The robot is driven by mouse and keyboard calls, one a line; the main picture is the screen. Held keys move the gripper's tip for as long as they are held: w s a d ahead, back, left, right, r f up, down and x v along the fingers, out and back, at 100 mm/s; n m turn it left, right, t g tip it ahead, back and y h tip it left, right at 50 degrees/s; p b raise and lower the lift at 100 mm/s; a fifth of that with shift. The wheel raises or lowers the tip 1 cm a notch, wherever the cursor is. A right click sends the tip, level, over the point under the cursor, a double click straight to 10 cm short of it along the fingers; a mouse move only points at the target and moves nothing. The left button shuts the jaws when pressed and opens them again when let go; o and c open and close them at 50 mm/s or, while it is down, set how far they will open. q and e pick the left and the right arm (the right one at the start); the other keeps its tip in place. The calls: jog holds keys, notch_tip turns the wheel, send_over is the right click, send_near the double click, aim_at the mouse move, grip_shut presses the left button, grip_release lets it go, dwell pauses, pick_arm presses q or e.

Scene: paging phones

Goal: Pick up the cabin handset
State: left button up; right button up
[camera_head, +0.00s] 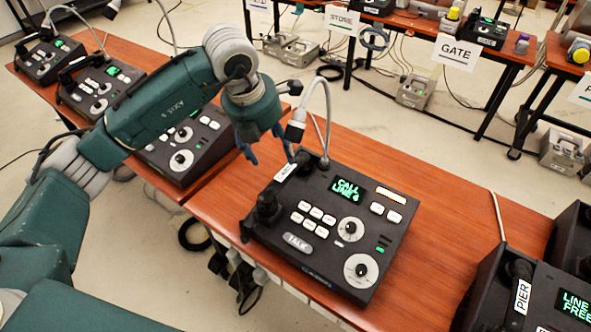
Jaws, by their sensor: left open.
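The cabin handset (267,207) is black and lies along the left side of the middle console (333,228), whose green screen reads "CALL LINE 4". A white label (285,172), too small to read surely, sits near its far end. My left gripper (270,156) points down above the far end of the handset, its two dark blue fingers spread and nothing between them. It looks apart from the handset, though the exact gap is hard to judge. My right gripper is not in view.
A gooseneck microphone (296,127) rises at the console's far left corner, close beside my left gripper. A "PIER" console (521,290) stands at the right. Another console (183,150) lies behind my left arm. Bare wooden table (455,215) shows right of the middle console.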

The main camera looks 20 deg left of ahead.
pick_arm(q)
jog(key=p, duration=0.1)
send_over(282, 172)
jog(key=s, duration=0.2)
jog(key=f, duration=0.4)
jog(key=shift+w+a+f, duration=0.2)
jog(key=shift+w+a, duration=0.05)
jog(key=shift+a, duration=0.15)
jog(key=shift+w+f, duration=0.15)
jog(key=shift+f, duration=0.15)
jog(key=p+x, duration=0.2)
jog(key=x, duration=0.2)
jog(key=shift+d+f+p, duration=0.1)
jog(key=shift+f+p, duration=0.05)
jog(key=shift+p, duration=0.2)
jog(key=shift+w+f, duration=0.1)
jog(key=shift+f, duration=0.45)
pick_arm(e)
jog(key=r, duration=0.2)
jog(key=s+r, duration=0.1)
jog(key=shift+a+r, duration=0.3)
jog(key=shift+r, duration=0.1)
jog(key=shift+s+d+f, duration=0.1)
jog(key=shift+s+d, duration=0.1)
